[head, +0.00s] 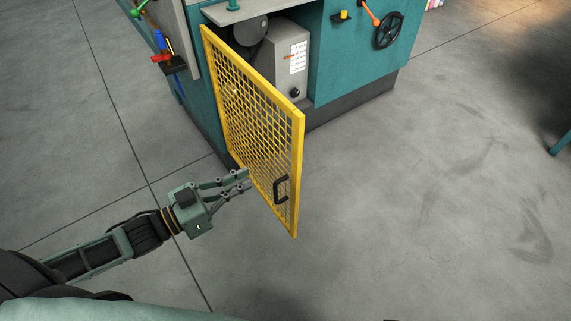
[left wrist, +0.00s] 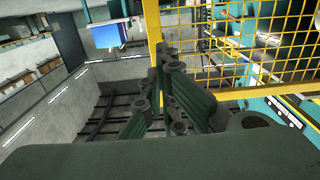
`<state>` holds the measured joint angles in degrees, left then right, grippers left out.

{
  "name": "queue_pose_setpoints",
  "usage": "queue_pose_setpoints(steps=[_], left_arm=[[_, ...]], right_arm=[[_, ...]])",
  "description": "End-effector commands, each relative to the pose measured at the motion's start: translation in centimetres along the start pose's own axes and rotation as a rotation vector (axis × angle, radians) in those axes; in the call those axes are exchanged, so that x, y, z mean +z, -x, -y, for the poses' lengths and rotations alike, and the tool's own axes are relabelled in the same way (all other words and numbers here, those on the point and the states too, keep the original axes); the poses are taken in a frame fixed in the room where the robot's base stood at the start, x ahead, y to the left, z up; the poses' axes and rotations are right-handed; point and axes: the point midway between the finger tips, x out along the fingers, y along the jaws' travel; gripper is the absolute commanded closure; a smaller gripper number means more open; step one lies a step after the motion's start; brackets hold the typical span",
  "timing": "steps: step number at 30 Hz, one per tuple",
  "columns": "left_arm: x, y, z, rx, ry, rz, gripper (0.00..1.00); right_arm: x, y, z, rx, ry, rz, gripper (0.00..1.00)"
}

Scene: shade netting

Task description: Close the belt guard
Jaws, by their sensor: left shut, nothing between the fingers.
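The belt guard (head: 262,130) is a yellow-framed mesh door with a black handle (head: 281,188) near its free edge. It stands swung open from the teal machine (head: 360,60), and the grey motor housing (head: 290,62) shows in the opening behind it. My left gripper (head: 246,179) is shut and empty at the left face of the guard, low down and left of the handle. I cannot tell whether its fingertips touch the mesh. In the left wrist view the fingers (left wrist: 168,62) appear in front of the guard's yellow frame (left wrist: 153,30), with mesh to the right. My right gripper is not in view.
A small shelf with tools (head: 172,64) sticks out on the machine's left side. A black handwheel (head: 389,31) sits on its front. The concrete floor (head: 430,190) right of the guard is clear. A teal leg (head: 560,143) stands at the far right edge.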

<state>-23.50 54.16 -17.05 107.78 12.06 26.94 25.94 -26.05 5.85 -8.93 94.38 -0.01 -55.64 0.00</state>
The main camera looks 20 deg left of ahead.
Motion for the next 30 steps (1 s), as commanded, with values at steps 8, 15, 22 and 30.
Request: queue_pose_setpoints(steps=[8, 15, 22, 30], left_arm=[[0.0, -4.9, 0.1, -0.001, -0.002, -0.005, 1.00], [0.1, -8.8, 0.1, -0.001, -0.003, -0.002, 1.00], [0.1, -11.1, 0.0, -0.001, -0.002, 0.000, 1.00], [0.1, -11.6, 0.0, -0.001, -0.002, 0.003, 1.00]], right_arm=[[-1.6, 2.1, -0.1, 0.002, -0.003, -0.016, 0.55], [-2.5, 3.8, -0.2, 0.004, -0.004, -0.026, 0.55], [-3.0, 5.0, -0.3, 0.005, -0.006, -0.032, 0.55], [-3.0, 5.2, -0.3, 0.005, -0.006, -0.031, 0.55]])
